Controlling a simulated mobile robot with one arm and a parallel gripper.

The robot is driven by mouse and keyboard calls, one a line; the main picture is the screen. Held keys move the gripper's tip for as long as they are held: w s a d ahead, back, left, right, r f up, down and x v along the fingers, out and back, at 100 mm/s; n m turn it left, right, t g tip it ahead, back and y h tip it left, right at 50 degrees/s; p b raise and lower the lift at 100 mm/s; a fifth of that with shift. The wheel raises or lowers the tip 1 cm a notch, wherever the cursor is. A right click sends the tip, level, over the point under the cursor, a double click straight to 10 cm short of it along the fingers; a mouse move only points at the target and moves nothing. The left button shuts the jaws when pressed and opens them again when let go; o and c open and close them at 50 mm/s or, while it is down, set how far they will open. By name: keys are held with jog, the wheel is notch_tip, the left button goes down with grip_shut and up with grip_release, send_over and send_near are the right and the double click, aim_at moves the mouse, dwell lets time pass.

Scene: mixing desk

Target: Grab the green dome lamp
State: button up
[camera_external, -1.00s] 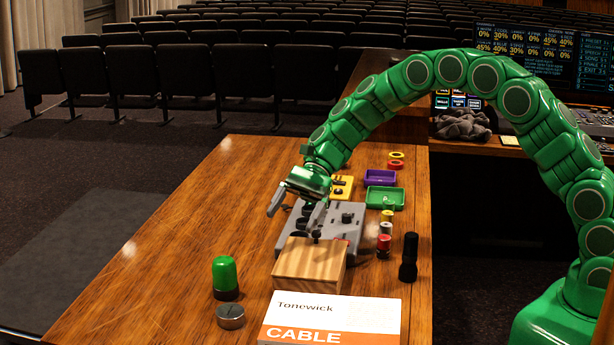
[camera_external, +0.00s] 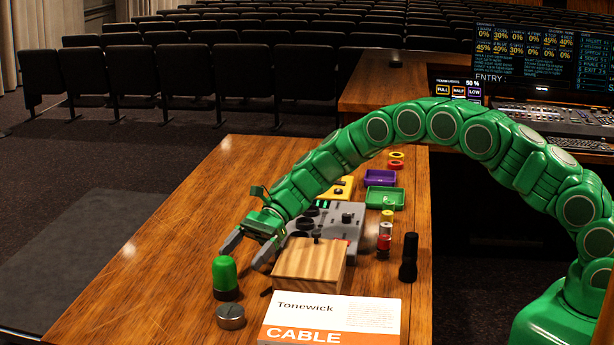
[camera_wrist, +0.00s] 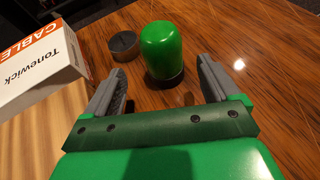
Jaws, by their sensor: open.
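The green dome lamp (camera_external: 225,275) stands upright on a dark base near the front left of the wooden desk. In the wrist view the lamp (camera_wrist: 161,49) stands just beyond the fingertips, roughly between their lines and a little left of the right finger. My gripper (camera_external: 243,254) is open and empty, tilted down, just to the right of the lamp and apart from it in the outside view. The gripper also shows in the wrist view (camera_wrist: 162,82), with both grey fingers spread.
A grey metal puck (camera_external: 231,316) sits close beside the lamp. A wooden block (camera_external: 309,268) and a white-and-orange Tonewick cable box (camera_external: 332,318) lie to the right. A grey switch device (camera_external: 345,222) is behind the block. The desk left of the lamp is clear.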

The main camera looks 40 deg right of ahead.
aim_at(216, 281)
jog(key=shift+r+x, duration=0.15)
jog(key=shift+x, duration=1.6)
jog(key=shift+r+x, duration=0.1)
jog(key=shift+x, duration=1.7)
jog(key=shift+w+a, duration=0.15)
jog(key=c, duration=1.2)
jog(key=shift+r, duration=0.15)
